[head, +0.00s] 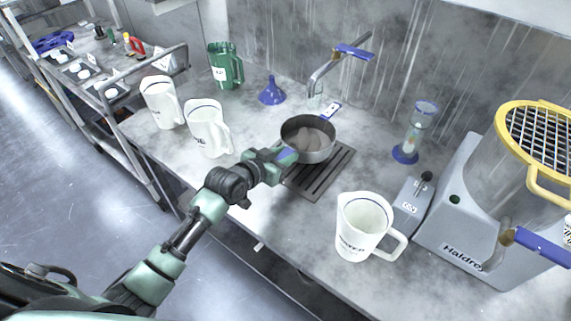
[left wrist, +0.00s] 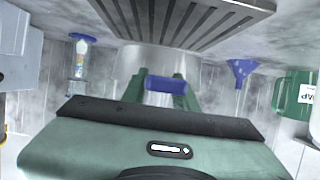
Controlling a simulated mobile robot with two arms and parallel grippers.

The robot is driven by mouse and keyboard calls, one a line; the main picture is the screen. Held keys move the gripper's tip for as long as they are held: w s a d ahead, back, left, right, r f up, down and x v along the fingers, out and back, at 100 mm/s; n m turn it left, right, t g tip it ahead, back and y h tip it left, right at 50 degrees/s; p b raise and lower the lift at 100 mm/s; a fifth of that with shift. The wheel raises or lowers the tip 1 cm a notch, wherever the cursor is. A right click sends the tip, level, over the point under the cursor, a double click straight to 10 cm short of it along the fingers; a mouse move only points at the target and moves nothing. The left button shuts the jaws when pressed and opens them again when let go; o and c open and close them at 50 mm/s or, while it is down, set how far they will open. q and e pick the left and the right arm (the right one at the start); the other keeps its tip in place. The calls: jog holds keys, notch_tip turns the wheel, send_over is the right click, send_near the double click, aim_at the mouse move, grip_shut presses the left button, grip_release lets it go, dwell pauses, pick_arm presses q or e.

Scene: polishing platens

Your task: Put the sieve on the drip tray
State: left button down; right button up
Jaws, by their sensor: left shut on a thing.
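The sieve (head: 308,138), a round grey metal pan with a blue grip, is at the back end of the dark slotted drip tray (head: 318,178). My left gripper (head: 288,155) is shut on the sieve's blue grip, at the front left of the pan. In the left wrist view, which is upside down, the blue grip (left wrist: 166,86) sits between the fingers, with the metal wall of the sieve (left wrist: 140,62) behind it and the tray (left wrist: 185,22) at the top. The sieve looks level; I cannot tell whether it touches the tray. My right gripper is not in view.
A tap (head: 325,72) stands behind the sieve. White jugs (head: 207,130) stand left, another white jug (head: 363,228) front right. A green jug (head: 225,66) and blue funnel (head: 271,93) are behind. A glass cylinder (head: 415,130) and grey machine (head: 470,220) are right.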

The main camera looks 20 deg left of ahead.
pick_arm(q)
jog(key=shift+f, duration=2.4)
jog(key=shift+f, duration=0.2)
jog(key=c, duration=1.1)
grip_release()
jog(key=shift+r, duration=0.1)
jog(key=shift+s+r, duration=0.1)
jog(key=shift+s, duration=0.05)
jog(key=b+v, duration=0.1)
jog(key=v, duration=1)
jog(key=shift+s+a+r, duration=0.1)
jog(key=shift+s+a, duration=0.05)
jog(key=shift+s, duration=0.2)
